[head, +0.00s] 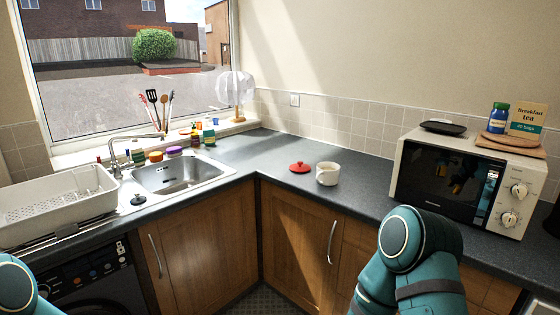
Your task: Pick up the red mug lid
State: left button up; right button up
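The red mug lid (300,167) lies flat on the dark worktop, with a small knob on top. A cream mug (328,174) stands upright just to its right, uncovered. Parts of both my arms show at the bottom left corner and the bottom right. Neither gripper is in the picture, so I cannot see whether they are open or hold anything.
A microwave (451,181) stands on the worktop (262,152) to the right. A sink (180,176) and a white dish rack (58,203) are at the left. Wooden cupboards (296,232) lie below. The worktop around the lid is clear except for the mug.

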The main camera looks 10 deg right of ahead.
aim_at(299, 167)
jog(key=i+l+u, duration=0.15)
jog(key=i, duration=0.25)
jog(key=i+l+u, duration=0.1)
jog(key=i, duration=0.3)
jog(key=i+l+u, duration=0.15)
jog(key=i+l, duration=0.2)
jog(key=i, duration=0.05)
